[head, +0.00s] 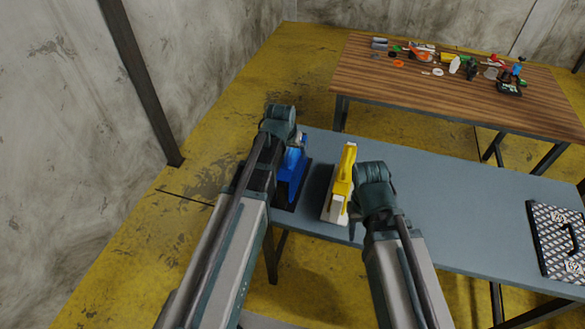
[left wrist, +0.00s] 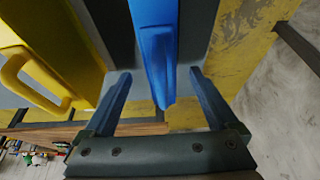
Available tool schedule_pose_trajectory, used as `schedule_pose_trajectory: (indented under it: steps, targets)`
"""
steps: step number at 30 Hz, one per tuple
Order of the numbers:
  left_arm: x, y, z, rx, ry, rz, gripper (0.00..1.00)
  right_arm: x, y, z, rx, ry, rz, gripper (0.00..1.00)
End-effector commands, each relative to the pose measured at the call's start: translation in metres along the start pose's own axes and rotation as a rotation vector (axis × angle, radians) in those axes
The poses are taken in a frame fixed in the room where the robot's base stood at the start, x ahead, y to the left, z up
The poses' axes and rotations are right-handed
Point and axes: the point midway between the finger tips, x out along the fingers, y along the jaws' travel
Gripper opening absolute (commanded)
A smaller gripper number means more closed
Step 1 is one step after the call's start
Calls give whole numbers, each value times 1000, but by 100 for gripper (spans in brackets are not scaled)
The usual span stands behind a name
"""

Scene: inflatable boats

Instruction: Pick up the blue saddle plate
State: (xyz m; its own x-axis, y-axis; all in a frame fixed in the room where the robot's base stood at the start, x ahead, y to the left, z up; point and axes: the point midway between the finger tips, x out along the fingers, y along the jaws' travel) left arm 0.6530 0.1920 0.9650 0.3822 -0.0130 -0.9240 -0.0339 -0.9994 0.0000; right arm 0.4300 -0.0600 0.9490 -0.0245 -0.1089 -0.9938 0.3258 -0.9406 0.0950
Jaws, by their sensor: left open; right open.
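The blue saddle plate (head: 292,178) is the tall blue piece on a dark base at the left end of the grey table. In the left wrist view its blue part (left wrist: 156,50) reaches down between the two fingers. My left gripper (left wrist: 160,98) is open around its narrow end, with a gap visible on both sides. In the head view my left arm partly hides the piece. My right gripper (head: 356,212) is open beside the yellow piece, and its fingers are mostly hidden.
A yellow piece with a pale base (head: 342,190) stands right of the blue one; its handle shows in the left wrist view (left wrist: 35,75). A metal-patterned case (head: 560,240) lies at the right. A wooden table (head: 440,95) behind holds several small items. The grey table's middle (head: 455,210) is clear.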

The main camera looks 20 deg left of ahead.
Motion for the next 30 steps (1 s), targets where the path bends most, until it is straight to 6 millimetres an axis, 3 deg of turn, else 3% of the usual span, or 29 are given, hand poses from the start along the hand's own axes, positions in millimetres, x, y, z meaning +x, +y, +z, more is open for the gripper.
schedule_pose_trajectory:
  steps: [5, 16, 25, 26, 30]
  targets:
    - [5, 0, 0, 0, 0, 0, 92, 5, 0, 0, 0, 0, 0, 50]
    - [49, -1, 1, 0, 0, 0, 92, 45, -4, -3, 0, 0, 0, 50]
    - [51, -1, 0, 0, 0, 0, 92, 46, -4, -3, 0, 0, 0, 50]
    - [51, -1, 0, 0, 0, 0, 91, 46, -4, -3, 0, 0, 0, 50]
    - [51, -1, 0, 0, 0, 0, 66, 46, -4, -3, 0, 0, 0, 50]
